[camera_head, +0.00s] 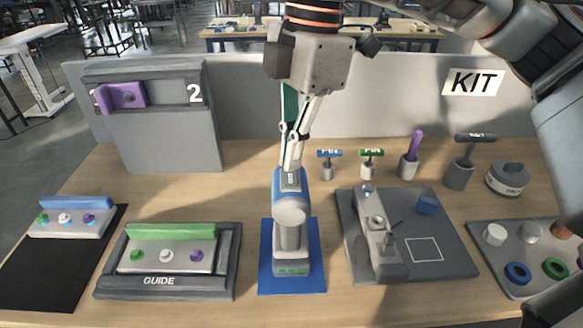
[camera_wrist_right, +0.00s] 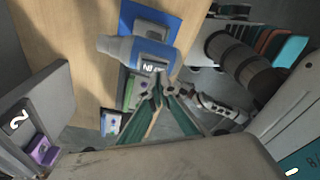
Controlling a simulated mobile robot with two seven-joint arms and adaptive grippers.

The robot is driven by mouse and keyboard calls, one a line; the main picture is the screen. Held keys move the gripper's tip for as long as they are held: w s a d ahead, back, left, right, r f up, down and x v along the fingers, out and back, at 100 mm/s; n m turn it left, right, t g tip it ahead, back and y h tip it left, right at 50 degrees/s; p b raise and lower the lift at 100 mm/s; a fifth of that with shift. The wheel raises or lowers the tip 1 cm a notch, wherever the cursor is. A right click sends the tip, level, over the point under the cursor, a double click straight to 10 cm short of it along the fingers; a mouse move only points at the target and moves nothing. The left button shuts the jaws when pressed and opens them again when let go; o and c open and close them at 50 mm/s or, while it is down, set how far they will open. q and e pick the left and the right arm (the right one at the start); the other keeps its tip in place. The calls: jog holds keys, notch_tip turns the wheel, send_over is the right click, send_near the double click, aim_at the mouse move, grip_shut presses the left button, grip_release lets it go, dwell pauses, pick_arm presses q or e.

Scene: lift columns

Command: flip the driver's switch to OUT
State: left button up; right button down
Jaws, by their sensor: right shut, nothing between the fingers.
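The driver (camera_head: 291,215) is blue and grey with a grey foot bearing green marks, and it is on a blue mat (camera_head: 314,280) at the middle of the table. It also shows in the right wrist view (camera_wrist_right: 125,48), with a small label reading IN close to the fingertips. My right gripper (camera_head: 290,163) points down at the driver's far end, shut and empty. Its fingertips (camera_wrist_right: 165,88) are at or very near the label; I cannot tell whether they touch. The switch itself is too small or hidden to make out. My left gripper is not in view.
Left of the driver is a GUIDE tray (camera_head: 107,281) with a green-topped block. Right of it is a grey plate (camera_head: 450,230) with a fixture and a blue block. Small tools in holders stand behind. A grey panel marked 2 (camera_head: 165,145) rises at the back left.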

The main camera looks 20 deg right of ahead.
aim_at(292, 178)
jog(key=shift+r+p, duration=1.3)
jog(key=shift+r, duration=1.15)
jog(key=shift+f, duration=0.1)
